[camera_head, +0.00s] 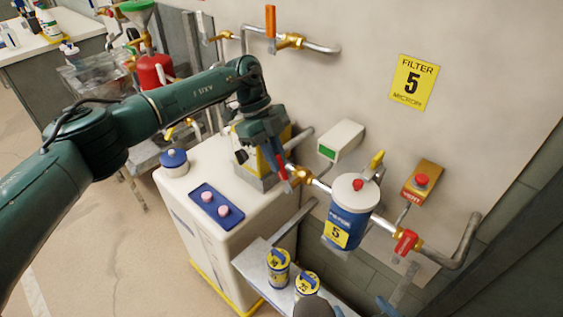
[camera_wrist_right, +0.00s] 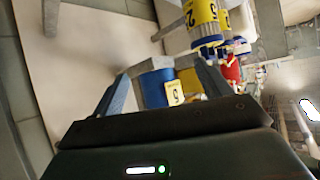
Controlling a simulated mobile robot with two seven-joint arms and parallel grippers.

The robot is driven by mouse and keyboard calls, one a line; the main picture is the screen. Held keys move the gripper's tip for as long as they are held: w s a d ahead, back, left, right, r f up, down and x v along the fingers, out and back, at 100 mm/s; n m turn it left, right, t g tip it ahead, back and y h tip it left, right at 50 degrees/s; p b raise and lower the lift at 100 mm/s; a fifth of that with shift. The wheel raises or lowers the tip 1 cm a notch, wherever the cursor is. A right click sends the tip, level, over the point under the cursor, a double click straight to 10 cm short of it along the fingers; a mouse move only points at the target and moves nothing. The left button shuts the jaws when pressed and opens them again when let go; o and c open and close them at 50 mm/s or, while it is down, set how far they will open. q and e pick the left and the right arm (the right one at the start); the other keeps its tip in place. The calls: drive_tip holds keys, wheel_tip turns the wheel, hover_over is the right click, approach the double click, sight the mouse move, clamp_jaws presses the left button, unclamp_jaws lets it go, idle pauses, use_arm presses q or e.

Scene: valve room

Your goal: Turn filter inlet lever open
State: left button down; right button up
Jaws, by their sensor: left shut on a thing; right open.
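The filter inlet lever (camera_head: 282,172) is a red handle on the brass valve left of the blue filter housing (camera_head: 346,218). My left gripper (camera_head: 273,152) is shut on this lever; its fingers hide the lever's upper part. The lever points up and slightly left, across the pipe. The housing has a white cap and a yellow "5" label. My right gripper (camera_wrist_right: 160,70) is open and empty in the right wrist view, where a blue cylinder with a "5" label (camera_wrist_right: 174,94) shows beyond its fingers.
A second red lever (camera_head: 405,241) is right of the housing. An orange lever (camera_head: 270,20) is on the upper pipe. A red-button box (camera_head: 422,182) is on the wall. Yellow-blue canisters (camera_head: 278,267) stand on a low shelf. A white cabinet (camera_head: 205,245) stands below my left arm.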

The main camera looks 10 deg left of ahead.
use_arm(q)
drive_tip(key=shift+w+a+f+g+h+b, duration=0.3)
drive_tip(key=shift+a+f+g+h+b, duration=0.1)
drive_tip(key=shift+h+b, duration=0.2)
drive_tip(key=shift+w+a, duration=0.1)
use_arm(e)
drive_tip(key=shift+a+f, duration=0.3)
drive_tip(key=shift+a, duration=0.05)
use_arm(q)
drive_tip(key=shift+r, duration=0.1)
use_arm(e)
drive_tip(key=shift+r, duration=0.15)
